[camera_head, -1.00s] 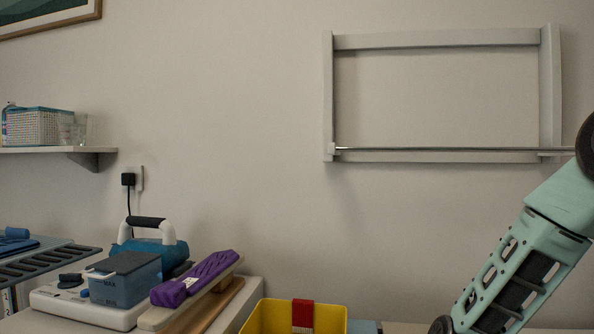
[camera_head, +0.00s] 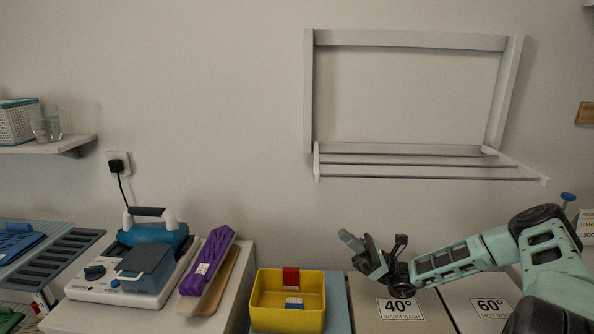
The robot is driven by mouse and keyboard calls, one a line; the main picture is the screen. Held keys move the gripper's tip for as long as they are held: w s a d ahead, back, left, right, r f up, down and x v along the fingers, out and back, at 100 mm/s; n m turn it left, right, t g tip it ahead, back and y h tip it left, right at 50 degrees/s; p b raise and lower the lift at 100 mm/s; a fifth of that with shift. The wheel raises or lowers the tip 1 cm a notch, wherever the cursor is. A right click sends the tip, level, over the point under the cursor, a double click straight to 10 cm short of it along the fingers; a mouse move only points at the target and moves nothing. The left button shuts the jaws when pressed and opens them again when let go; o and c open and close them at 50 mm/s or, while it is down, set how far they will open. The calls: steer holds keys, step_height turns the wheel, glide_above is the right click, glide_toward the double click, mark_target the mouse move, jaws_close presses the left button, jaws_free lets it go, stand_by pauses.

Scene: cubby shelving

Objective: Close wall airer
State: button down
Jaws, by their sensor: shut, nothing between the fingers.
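The wall airer is a pale grey-white frame (camera_head: 410,40) fixed on the wall, right of centre. Its rack (camera_head: 430,179) is folded down and stands out from the frame's lower edge, with thin metal rails running left to right. My gripper (camera_head: 350,240) is shut and empty. It is below the rack and apart from it in the picture, with its tips pointing up and left. My arm reaches in from the lower right.
A yellow bin (camera_head: 288,317) stands below and left of my gripper. White lids marked 40° (camera_head: 401,310) and 60° (camera_head: 493,309) lie under my arm. A shelf (camera_head: 48,145) juts out at far left.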

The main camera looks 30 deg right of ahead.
steer(key=w+a+r+t+p, duration=0.1)
steer(key=w+a+r+p, duration=0.1)
steer(key=r, duration=0.4)
steer(key=w+a+r+m+t+p, duration=0.1)
steer(key=w+a+r+p, duration=0.1)
steer(key=r+p, duration=0.3)
steer(key=shift+a+r, duration=0.4)
steer(key=shift+a, duration=0.1)
steer(key=shift+w, duration=0.1)
